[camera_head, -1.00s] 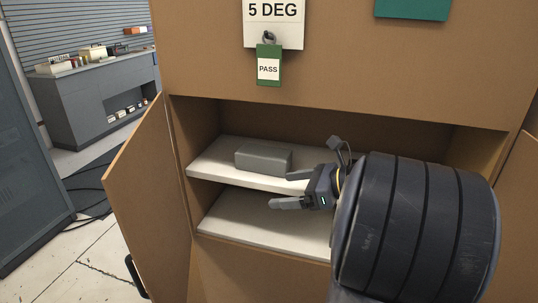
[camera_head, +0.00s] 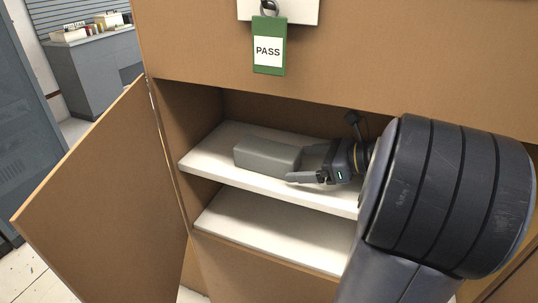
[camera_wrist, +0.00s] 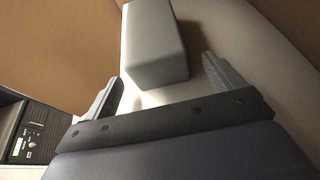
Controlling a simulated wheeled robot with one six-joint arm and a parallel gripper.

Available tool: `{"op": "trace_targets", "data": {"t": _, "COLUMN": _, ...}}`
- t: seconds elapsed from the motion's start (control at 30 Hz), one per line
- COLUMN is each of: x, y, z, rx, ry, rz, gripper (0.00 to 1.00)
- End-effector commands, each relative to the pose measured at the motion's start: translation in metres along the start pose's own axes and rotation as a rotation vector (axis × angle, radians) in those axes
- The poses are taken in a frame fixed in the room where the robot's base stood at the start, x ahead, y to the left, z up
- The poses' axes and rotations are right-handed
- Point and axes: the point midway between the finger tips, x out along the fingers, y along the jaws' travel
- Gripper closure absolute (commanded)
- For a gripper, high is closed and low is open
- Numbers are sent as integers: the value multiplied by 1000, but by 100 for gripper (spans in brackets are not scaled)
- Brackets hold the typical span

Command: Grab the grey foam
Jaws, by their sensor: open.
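The grey foam (camera_head: 267,157) is a plain grey block lying on the upper white shelf (camera_head: 230,180) inside a brown cabinet. My gripper (camera_head: 298,165) is at its right end in the head view, with its fingers apart. In the wrist view the grey foam (camera_wrist: 155,45) lies ahead, between the lines of the two fingers of my gripper (camera_wrist: 163,82). Its near end is close to the fingertips, and there is a gap to the finger on each side. My gripper is open and holds nothing. Whether a finger touches the foam cannot be told.
The open cabinet door (camera_head: 105,195) stands at the left. A lower white shelf (camera_head: 260,240) is bare where it shows. A green PASS tag (camera_head: 269,45) hangs above the opening. A grey bench (camera_head: 95,65) with small items stands at the back left.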

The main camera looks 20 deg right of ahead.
Motion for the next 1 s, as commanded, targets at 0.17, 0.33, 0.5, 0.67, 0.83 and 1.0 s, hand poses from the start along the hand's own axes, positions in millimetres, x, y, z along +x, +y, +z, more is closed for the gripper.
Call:
{"op": "trace_targets", "data": {"t": 0.17, "x": 22, "y": 2, "z": 3, "rx": 1, "ry": 0, "rz": 4, "gripper": 11}}
{"op": "trace_targets", "data": {"t": 0.33, "x": 44, "y": 2, "z": 3, "rx": 2, "ry": 1, "rz": 3, "gripper": 11}}
{"op": "trace_targets", "data": {"t": 0.5, "x": 52, "y": 1, "z": 3, "rx": 2, "ry": 1, "rz": 0, "gripper": 11}}
{"op": "trace_targets", "data": {"t": 0.67, "x": 52, "y": 1, "z": 3, "rx": 1, "ry": 1, "rz": -1, "gripper": 11}}
{"op": "trace_targets", "data": {"t": 0.83, "x": 51, "y": 1, "z": 3, "rx": 1, "ry": 1, "rz": -1, "gripper": 23}}
{"op": "trace_targets", "data": {"t": 1.0, "x": 51, "y": 1, "z": 3, "rx": 1, "ry": 1, "rz": -1, "gripper": 37}}
